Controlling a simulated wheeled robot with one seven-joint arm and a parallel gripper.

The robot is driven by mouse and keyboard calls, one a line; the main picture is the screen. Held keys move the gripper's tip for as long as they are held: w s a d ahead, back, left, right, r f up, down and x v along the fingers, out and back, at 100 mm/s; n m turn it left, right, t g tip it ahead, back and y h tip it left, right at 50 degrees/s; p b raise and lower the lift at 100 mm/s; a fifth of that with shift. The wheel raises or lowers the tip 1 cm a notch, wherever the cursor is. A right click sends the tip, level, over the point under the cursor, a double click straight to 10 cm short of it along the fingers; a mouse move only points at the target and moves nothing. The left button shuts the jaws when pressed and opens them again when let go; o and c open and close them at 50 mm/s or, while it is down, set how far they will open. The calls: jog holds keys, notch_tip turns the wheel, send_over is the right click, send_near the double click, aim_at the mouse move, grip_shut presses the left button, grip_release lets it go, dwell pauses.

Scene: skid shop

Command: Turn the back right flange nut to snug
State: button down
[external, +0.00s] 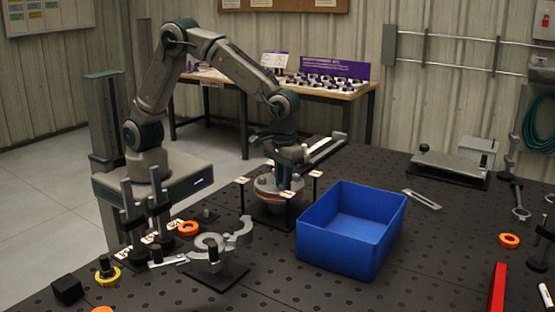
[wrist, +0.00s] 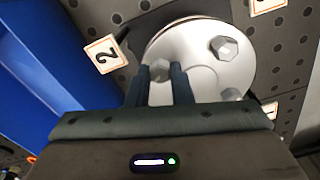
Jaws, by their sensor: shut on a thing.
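The round grey flange (external: 277,187) stands on the dark table, with an orange ring low on it. In the wrist view the flange's pale face (wrist: 195,85) shows several hex nuts. My gripper (external: 287,178) reaches down over the flange from above. In the wrist view its two dark fingers (wrist: 165,80) are shut on one flange nut (wrist: 160,69), the one nearest the card marked 2 (wrist: 104,53). Another nut (wrist: 223,47) stands free to the upper right, and a third (wrist: 232,94) is lower right. The fingers partly hide the gripped nut; its tightness cannot be seen.
Number cards on thin posts surround the flange, one on its right (external: 316,173). A blue bin (external: 350,235) stands close by to the right. A grey clamp-like part (external: 222,243) is in front.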

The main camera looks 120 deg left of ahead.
jog(key=m+b, duration=0.1)
jog(key=m, duration=0.2)
jog(key=shift+m, duration=0.4)
jog(key=m, duration=0.3)
jog(key=shift+w+m+b, duration=0.1)
jog(key=shift+m+b, duration=0.2)
jog(key=shift+b, duration=0.1)
jog(key=m, duration=0.3)
jog(key=shift+m, duration=0.3)
jog(key=shift+r+m+b, duration=0.15)
jog(key=shift+m+b, duration=0.25)
jog(key=shift+m, duration=1)
jog(key=c, duration=1.3)
grip_release()
notch_tip(320, 180, up, 14)
jog(key=shift+f+b, duration=0.1)
jog(key=shift+b, duration=0.35)
